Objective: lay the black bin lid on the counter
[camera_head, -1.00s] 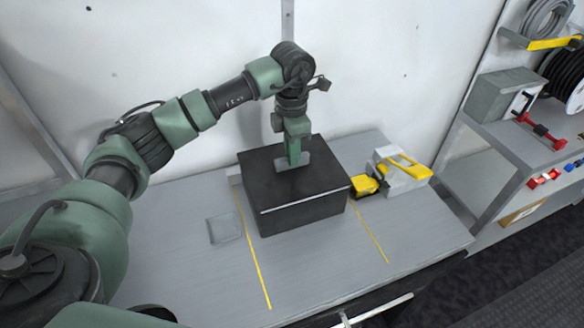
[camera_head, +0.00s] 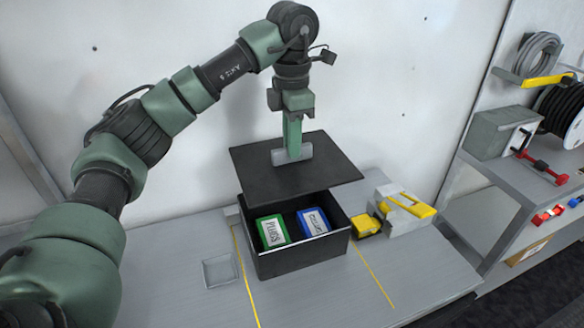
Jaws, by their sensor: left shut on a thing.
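The black bin lid (camera_head: 335,173) is a flat dark panel held level in the air above the black bin (camera_head: 302,262). My left gripper (camera_head: 293,156) is shut on the grey handle in the middle of the lid. The bin stands on the grey counter (camera_head: 180,265) between two yellow lines, with its front part uncovered. Inside it lie a green box (camera_head: 273,231) and a blue box (camera_head: 313,221) with white labels. The lid hides the back of the bin. My right gripper is not in view.
A small grey square tray (camera_head: 219,271) lies left of the bin. A yellow tape measure (camera_head: 366,225) and a grey and yellow device (camera_head: 405,212) stand close to its right. A shelf with a cable reel (camera_head: 563,103) is at right.

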